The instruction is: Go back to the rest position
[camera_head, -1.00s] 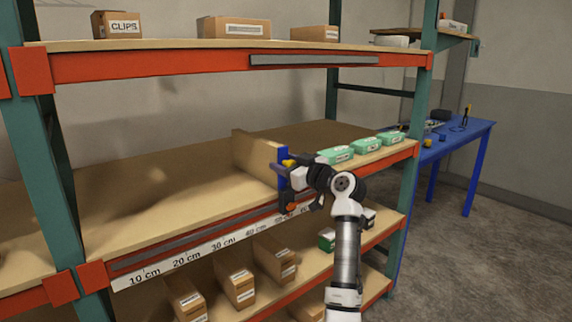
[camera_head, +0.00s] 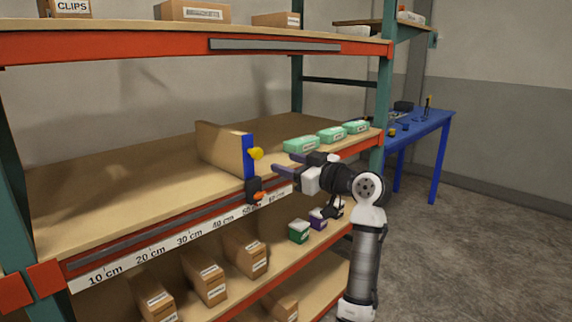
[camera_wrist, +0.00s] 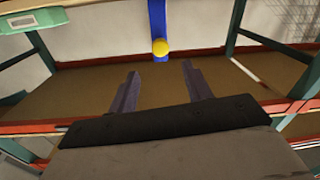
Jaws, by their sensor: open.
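My gripper (camera_head: 284,165) is open and empty, in front of the shelf rack at the height of its middle shelf. It stands to the right of the upright divider board (camera_head: 220,146), clear of it. The divider's front edge carries a blue strip (camera_head: 248,157) with a yellow knob (camera_head: 256,153). A black piece with an orange tip (camera_head: 257,193) sits below the strip. In the wrist view the two fingers of my gripper (camera_wrist: 160,72) are spread apart, with the yellow knob (camera_wrist: 160,47) beyond them.
Several green boxes (camera_head: 332,134) stand on the middle shelf, right of the divider. A scale strip (camera_head: 155,253) runs along the shelf front. A blue table (camera_head: 432,124) stands at the back right. Floor at right is clear.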

